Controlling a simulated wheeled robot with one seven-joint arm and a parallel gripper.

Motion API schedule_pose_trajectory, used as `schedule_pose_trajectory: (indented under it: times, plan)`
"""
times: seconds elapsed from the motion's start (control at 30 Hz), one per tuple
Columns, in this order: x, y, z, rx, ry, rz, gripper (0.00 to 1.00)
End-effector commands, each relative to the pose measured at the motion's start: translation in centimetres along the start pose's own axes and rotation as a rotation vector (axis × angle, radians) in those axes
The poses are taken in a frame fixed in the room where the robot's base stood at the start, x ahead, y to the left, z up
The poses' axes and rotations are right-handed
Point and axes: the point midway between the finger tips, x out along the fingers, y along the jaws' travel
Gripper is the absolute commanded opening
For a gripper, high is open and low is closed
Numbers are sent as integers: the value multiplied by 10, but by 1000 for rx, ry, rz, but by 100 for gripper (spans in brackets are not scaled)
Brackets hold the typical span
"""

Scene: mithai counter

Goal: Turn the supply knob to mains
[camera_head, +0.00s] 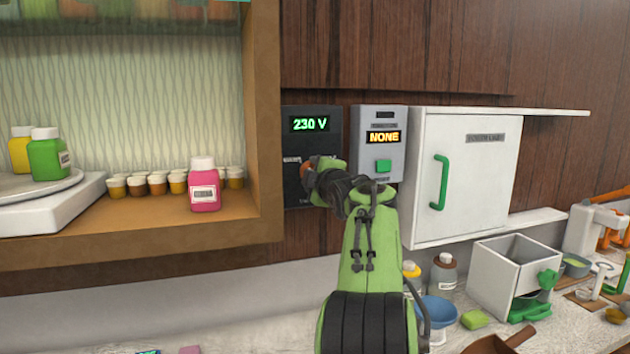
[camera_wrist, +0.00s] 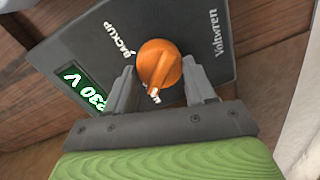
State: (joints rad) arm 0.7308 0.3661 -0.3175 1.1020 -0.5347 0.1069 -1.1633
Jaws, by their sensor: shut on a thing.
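The supply knob is round and orange (camera_wrist: 158,62) on a dark panel (camera_head: 293,136); in the head view only a sliver of the knob (camera_head: 306,168) shows beside my gripper. My gripper (camera_wrist: 159,66) is shut on the knob, one finger on each side. The word BACKUP stands beside the knob, at the upper left in the wrist view. A small white mark shows at the knob's lower edge there; I cannot tell whether it is a pointer or lettering. No mains label is readable. A green display (camera_head: 310,124) on the panel reads 230 V.
A grey box (camera_head: 396,121) right of the panel shows NONE and has a green button (camera_head: 383,166). A white cabinet (camera_head: 478,175) with a green handle stands further right. A wooden shelf (camera_head: 262,120) with bottles is at left. Bowls and an open drawer box (camera_head: 490,285) sit below.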

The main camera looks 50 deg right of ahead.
Motion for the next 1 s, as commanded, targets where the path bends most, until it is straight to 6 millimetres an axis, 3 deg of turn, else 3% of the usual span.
schedule_pose_trajectory:
  times: [0.7,0.73,0.87,1.0]
  plan:
    - [0,0,0,-71,-3,1,24]
    - [0,0,0,-71,-3,1,59]
    - [0,0,0,-70,-4,1,79]
    - [0,0,0,-69,-4,1,80]
